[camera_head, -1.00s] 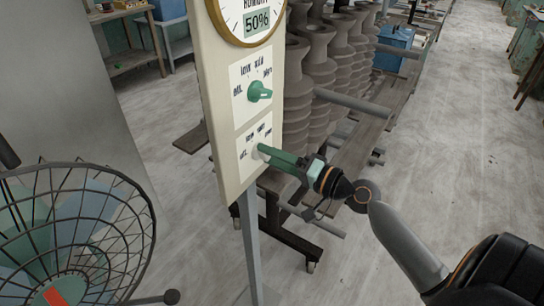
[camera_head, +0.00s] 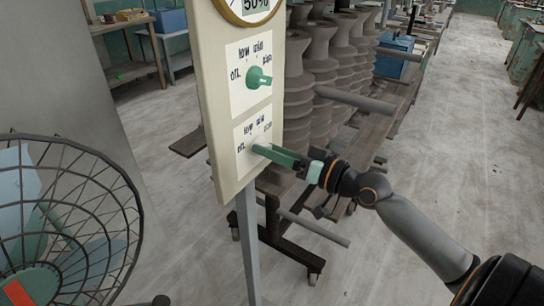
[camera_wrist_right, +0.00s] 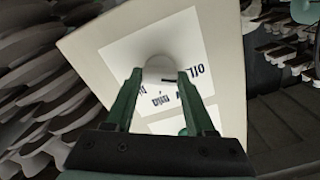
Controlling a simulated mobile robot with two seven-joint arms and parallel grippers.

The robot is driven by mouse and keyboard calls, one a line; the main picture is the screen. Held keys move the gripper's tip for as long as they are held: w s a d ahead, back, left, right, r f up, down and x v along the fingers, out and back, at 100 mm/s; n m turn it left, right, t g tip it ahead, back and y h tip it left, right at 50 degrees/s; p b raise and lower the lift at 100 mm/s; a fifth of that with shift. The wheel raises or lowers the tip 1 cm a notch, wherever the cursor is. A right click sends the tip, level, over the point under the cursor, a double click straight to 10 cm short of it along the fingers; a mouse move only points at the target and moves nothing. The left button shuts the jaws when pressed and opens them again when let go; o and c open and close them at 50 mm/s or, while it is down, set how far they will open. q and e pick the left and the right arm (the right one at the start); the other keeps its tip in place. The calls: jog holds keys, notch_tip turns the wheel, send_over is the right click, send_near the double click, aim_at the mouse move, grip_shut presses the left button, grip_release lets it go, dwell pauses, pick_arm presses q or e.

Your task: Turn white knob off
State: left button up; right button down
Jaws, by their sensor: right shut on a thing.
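The white knob (camera_head: 257,149) is on the lower dial plate of a cream upright panel (camera_head: 212,120), mostly hidden by my fingers in the head view. In the right wrist view the round white knob (camera_wrist_right: 159,66) shows between the two green fingertips. My right gripper (camera_head: 268,152) reaches in from the right and is shut on this knob. I cannot tell the knob's exact pointing direction. My left gripper is not in view.
A green knob (camera_head: 258,78) sits on the plate above. A round gauge (camera_head: 248,8) tops the panel. A caged fan (camera_head: 65,220) stands at the left. A cart with stacked grey clay pieces (camera_head: 315,70) is behind the panel. The floor at the right is clear.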

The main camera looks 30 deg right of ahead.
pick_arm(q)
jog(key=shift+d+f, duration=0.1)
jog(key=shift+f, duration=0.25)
pick_arm(e)
jog(key=shift+n, duration=0.5)
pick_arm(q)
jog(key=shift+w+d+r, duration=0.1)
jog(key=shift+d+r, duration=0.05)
pick_arm(e)
jog(key=shift+c, duration=1.2)
grip_release()
pick_arm(q)
jog(key=shift+b, duration=0.3)
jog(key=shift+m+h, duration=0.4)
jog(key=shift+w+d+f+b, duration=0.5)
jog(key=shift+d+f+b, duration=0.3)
jog(key=shift+b, duration=0.7)
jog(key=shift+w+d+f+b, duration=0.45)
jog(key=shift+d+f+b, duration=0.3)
jog(key=shift+b, duration=0.75)
pick_arm(e)
jog(key=v, duration=1.2)
jog(key=shift+s, duration=0.25)
jog(key=shift+d, duration=0.15)
